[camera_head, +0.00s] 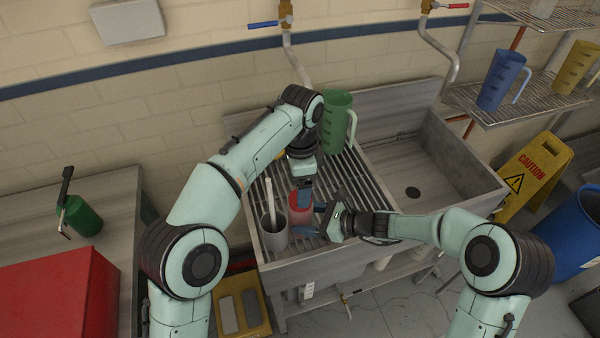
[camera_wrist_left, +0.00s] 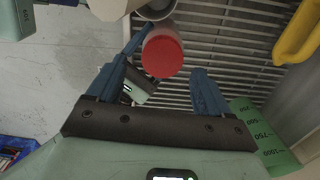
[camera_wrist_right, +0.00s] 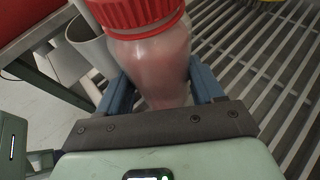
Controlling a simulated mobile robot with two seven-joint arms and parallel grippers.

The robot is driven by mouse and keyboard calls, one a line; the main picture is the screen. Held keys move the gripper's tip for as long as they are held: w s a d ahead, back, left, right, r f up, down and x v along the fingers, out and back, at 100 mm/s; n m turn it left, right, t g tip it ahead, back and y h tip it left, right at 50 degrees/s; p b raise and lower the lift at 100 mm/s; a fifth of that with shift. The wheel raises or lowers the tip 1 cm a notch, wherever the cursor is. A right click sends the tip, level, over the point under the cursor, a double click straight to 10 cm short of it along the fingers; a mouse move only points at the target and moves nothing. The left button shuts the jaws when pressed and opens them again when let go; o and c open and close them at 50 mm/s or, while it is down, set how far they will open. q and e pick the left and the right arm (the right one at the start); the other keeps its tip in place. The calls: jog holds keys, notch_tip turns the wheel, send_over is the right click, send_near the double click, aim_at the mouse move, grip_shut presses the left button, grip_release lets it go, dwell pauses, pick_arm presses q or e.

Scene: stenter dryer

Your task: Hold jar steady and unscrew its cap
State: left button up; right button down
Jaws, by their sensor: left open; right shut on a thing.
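The jar (camera_wrist_right: 155,55) is clear with a reddish inside and a ribbed red cap (camera_wrist_right: 130,12). The cap also shows from above in the left wrist view (camera_wrist_left: 162,57). In the head view the jar (camera_head: 299,207) stands on the slatted drainboard, partly hidden by my grippers. My right gripper (camera_wrist_right: 158,82) is shut on the jar's body, below the cap, one finger on each side. My left gripper (camera_wrist_left: 163,78) is open above the cap. Its blue fingers are spread either side of the cap, apart from it.
A grey cup (camera_head: 272,233) with a pale rod stands close left of the jar. A green measuring jug (camera_head: 337,120) stands behind on the slatted drainboard (camera_head: 349,182). Yellow things lie near my left gripper. The sink basin (camera_head: 440,175) at right is empty.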

pick_arm(q)
jog(key=shift+d+r+n, duration=0.1)
jog(key=shift+r+n, duration=0.25)
jog(key=shift+n, duration=0.75)
notch_tip(320, 180, up, 3)
jog(key=n, duration=0.3)
jog(key=shift+t, duration=0.3)
jog(key=shift+f, duration=3.85)
jog(key=c, duration=1.1)
jog(key=n, duration=0.5)
jog(key=shift+w, duration=0.1)
jog(key=n, duration=0.5)
jog(key=shift+r, duration=0.25)
